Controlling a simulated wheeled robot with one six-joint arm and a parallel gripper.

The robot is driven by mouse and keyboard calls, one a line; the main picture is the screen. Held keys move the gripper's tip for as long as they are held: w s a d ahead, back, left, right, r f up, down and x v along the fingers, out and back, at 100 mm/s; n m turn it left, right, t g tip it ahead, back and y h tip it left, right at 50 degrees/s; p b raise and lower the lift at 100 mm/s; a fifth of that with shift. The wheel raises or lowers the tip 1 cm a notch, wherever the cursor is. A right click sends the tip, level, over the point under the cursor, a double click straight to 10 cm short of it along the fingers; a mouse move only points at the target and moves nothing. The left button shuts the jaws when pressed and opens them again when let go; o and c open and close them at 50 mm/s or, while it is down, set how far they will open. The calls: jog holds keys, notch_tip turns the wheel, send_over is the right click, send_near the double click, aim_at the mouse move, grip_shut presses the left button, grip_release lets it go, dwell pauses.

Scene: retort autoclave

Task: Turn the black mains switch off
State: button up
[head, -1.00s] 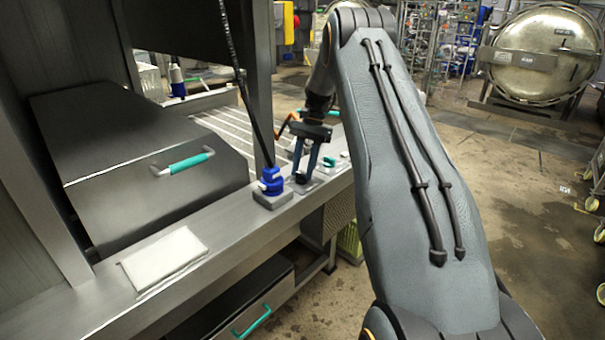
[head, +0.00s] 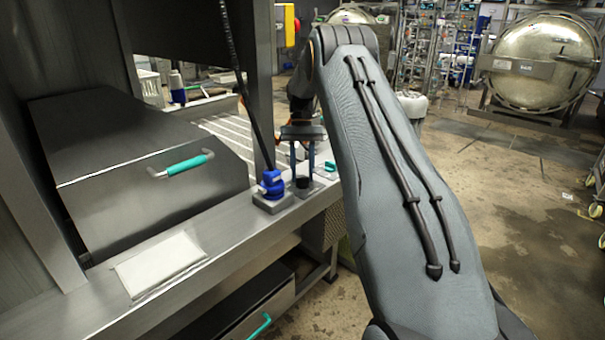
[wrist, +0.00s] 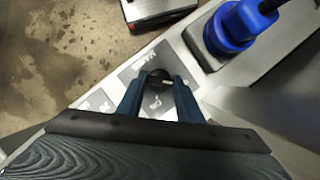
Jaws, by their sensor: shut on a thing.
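The black mains switch (wrist: 159,77) is a round knob on a grey plate marked "MAINS" (wrist: 133,69) in the wrist view. In the head view the switch (head: 302,182) sits on the steel ledge just right of the blue plug. My gripper (wrist: 158,92) has its two blue fingers on either side of the knob and is shut on it. In the head view my gripper (head: 302,172) points down at the ledge. The knob is partly hidden between the fingers, so its exact angle is hard to tell.
A blue plug (head: 271,184) with a black cable stands in a grey socket close beside the switch; it also shows in the wrist view (wrist: 232,30). A steel post rises behind the plug. A white pad (head: 160,262) lies on the ledge.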

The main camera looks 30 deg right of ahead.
dwell(0.4)
jog(key=o, duration=1.1)
jog(key=shift+b+v, duration=0.9)
jog(key=shift+v, duration=3.05)
